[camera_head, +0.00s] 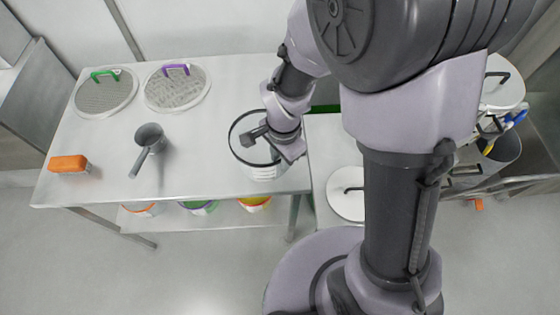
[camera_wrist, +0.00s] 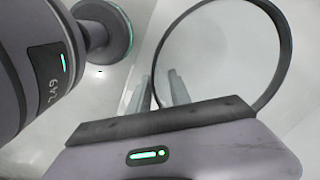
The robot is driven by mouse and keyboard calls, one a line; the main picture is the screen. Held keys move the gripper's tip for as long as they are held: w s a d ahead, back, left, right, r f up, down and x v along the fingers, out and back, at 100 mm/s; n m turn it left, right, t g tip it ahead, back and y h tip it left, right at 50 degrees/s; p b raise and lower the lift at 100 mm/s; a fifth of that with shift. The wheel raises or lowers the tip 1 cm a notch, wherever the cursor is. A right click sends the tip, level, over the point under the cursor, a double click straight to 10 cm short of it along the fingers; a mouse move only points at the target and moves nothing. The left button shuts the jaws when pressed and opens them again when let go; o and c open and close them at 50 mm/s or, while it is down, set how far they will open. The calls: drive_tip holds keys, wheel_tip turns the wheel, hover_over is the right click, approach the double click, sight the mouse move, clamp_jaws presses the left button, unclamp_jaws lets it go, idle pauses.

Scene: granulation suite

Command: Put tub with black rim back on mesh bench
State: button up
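The tub with the black rim (camera_head: 261,172) is at the right end of the long bench (camera_head: 225,120), near its front edge. It looks upright, with a pale wall and a label low on its front. My gripper (camera_head: 268,140) reaches down over its rim. In the wrist view, the black rim (camera_wrist: 283,40) forms a large ring. My gripper's fingers (camera_wrist: 165,88) are close together at the ring's left side, one on each side of the tub wall, and look shut on it. I cannot tell whether the tub touches the bench top.
On the bench lie a mesh sieve with a green handle (camera_head: 105,93), one with a purple handle (camera_head: 177,88), a grey scoop (camera_head: 149,139) and an orange block (camera_head: 68,163). Several tubs stand on the shelf below. A round white lid (camera_head: 345,195) lies right, beside my arm.

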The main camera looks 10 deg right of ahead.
drive_tip(key=s+d+r+n+t+p, duration=0.1)
drive_tip(key=d+r, duration=0.1)
drive_tip(key=r, duration=0.7)
drive_tip(key=s+d+r+n+t+p, duration=0.1)
drive_tip(key=s+d+r+n, duration=0.1)
drive_tip(key=r, duration=0.8)
drive_tip(key=s+d+r+n+t+y, duration=0.1)
drive_tip(key=s+d+r+n+t, duration=0.1)
drive_tip(key=s+r, duration=0.5)
drive_tip(key=shift+s+r+n+t+y, duration=0.15)
drive_tip(key=shift+s+n+t+y, duration=0.15)
drive_tip(key=shift+n+t, duration=0.5)
wheel_tip(320, 180, down, 6)
drive_tip(key=b, duration=0.6)
